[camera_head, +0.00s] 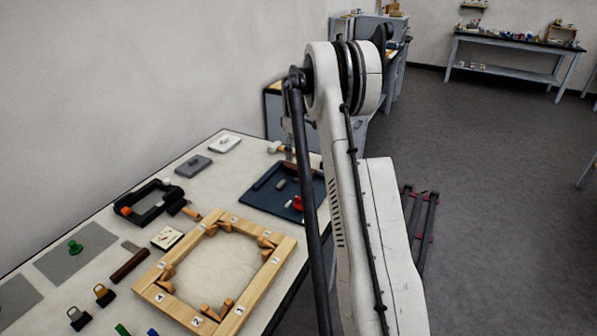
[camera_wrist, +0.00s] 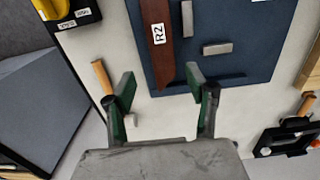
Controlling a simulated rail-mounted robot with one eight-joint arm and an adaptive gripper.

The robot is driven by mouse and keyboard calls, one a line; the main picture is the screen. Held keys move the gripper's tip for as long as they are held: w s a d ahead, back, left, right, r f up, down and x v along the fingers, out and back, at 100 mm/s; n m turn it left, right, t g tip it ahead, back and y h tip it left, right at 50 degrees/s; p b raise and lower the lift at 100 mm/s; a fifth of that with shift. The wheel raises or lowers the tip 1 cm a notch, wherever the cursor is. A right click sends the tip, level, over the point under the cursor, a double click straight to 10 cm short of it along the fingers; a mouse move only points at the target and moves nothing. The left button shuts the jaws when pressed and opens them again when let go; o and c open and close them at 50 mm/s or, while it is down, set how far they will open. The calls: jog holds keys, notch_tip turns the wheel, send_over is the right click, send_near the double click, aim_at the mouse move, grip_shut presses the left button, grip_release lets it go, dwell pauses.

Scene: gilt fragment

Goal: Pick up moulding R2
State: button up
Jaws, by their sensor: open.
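Moulding R2 is a dark red-brown strip (camera_wrist: 160,62) with a white "R2" label, lying on the dark blue mat (camera_wrist: 232,60) in the wrist view. My gripper (camera_wrist: 160,83) is open and empty. Its two green-lined fingers appear on either side of the strip's near end, the right one over the mat. I cannot tell how high they are above it. In the head view the blue mat (camera_head: 258,195) lies at the table's right edge, partly behind my arm, and the gripper cannot be made out clearly.
Two grey blocks (camera_wrist: 187,18) (camera_wrist: 217,48) lie on the mat right of the strip. A wooden-handled tool (camera_wrist: 102,77) lies left of my gripper. In the head view a wooden frame (camera_head: 165,260) and another brown strip (camera_head: 129,265) lie on the table (camera_head: 150,318).

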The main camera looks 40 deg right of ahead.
aim_at(295, 166)
jog(key=shift+s+a+f+p, duration=0.1)
jog(key=shift+f+p, duration=0.1)
jog(key=shift+f, duration=1.35)
jog(key=shift+s+a+f+p, duration=0.1)
jog(key=shift+f+p, duration=0.1)
jog(key=shift+f, duration=1.3)
jog(key=c, duration=1.3)
jog(key=shift+o, duration=0.2)
jog(key=shift+r, duration=0.1)
